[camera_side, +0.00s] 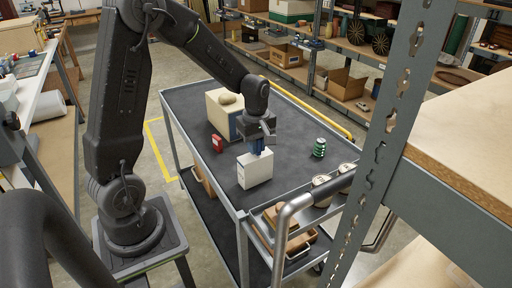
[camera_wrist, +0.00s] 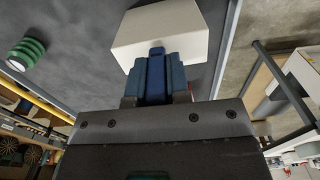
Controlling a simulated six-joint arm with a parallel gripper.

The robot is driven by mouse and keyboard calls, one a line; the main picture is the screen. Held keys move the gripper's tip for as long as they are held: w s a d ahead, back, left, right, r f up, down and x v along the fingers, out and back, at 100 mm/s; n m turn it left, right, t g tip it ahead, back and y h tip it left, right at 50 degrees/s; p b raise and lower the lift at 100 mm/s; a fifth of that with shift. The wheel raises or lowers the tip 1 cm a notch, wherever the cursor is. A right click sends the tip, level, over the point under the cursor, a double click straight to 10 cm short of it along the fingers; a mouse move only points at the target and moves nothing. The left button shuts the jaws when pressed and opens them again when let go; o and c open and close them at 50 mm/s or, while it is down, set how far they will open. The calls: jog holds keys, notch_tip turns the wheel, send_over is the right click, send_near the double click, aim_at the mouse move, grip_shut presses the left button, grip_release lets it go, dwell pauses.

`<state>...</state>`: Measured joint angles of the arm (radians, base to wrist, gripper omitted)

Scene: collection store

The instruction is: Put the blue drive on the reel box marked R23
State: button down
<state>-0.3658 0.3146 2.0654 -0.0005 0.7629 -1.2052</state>
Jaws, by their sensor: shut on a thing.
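My gripper (camera_side: 257,143) is over the front part of the cart top. It is shut on the blue drive (camera_wrist: 157,75), which shows between the two fingers in the wrist view. A white box (camera_side: 255,171) stands upright on the cart directly below the drive; it also shows beyond the fingertips in the wrist view (camera_wrist: 160,32). The drive's lower end is at or just above the box top; I cannot tell whether they touch. No R23 marking is readable on this box. A larger cream box (camera_side: 216,119) stands behind, with a rounded tan object on it.
A red item (camera_side: 217,144) stands left of the white box. A green ribbed item (camera_side: 319,148) stands to its right. Pale round items (camera_side: 322,190) lie by the cart's handle end. A grey shelf upright (camera_side: 385,140) stands at the right. Dark cart top (camera_side: 285,125) is bare between items.

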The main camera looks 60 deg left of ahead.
jog(key=shift+f, duration=0.4)
jog(key=shift+f, duration=0.1)
jog(key=c, duration=1.1)
grip_release()
